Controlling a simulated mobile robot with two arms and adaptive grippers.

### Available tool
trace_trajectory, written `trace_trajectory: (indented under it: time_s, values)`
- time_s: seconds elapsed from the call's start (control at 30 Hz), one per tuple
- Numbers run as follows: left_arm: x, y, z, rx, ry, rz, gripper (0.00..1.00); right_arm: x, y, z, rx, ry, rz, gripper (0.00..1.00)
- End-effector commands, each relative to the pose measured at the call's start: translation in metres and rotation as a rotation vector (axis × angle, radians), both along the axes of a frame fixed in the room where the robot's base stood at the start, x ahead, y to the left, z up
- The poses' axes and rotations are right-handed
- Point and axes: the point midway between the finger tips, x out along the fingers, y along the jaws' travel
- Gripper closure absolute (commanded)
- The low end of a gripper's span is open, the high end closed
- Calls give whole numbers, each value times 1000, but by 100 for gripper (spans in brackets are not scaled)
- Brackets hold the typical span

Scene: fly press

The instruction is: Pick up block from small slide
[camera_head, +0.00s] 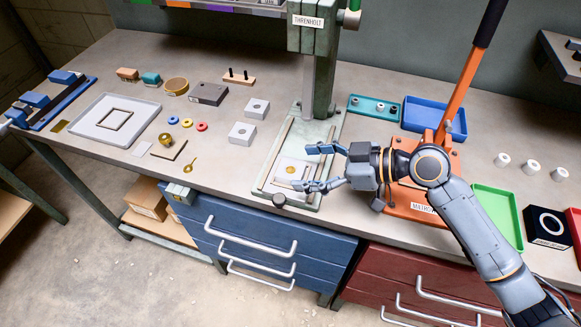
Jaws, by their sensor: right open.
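A long green-grey bed (318,135) with two pale rails runs under the upright press column. Near its front end lies a whitish plate or block (283,180) with a round yellow spot (291,170) on it. I cannot tell which part is the small slide. My right gripper (307,167) comes in from the right, open, with its blue-padded fingers apart over the right side of the whitish piece. The fingers partly hide it, and contact cannot be told. Two grey blocks with holes (257,108) stand left of the bed. My left gripper is not in view.
An orange lever press (413,203) stands right of the bed, close to my right arm. A blue tray (430,116) and a green tray (497,214) lie near it. A grey tray (88,130) and several small parts lie left. Bench between is clear.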

Motion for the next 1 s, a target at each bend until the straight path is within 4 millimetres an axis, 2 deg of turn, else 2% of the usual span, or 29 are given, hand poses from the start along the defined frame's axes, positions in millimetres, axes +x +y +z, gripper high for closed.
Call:
trace_trajectory:
  time_s: [0.03,0.1,0.2,0.43,0.7,1.0]
  values:
    - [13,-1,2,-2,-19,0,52,1,2,0,0,1,0,23]
    - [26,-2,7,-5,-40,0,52,3,8,-2,3,2,0,23]
    - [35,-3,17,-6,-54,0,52,9,20,-8,3,4,1,23]
    - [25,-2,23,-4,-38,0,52,18,43,-22,0,0,-1,23]
    - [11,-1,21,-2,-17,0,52,18,44,-24,-1,0,-1,25]
    - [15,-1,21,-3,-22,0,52,18,44,-24,-1,0,-1,86]
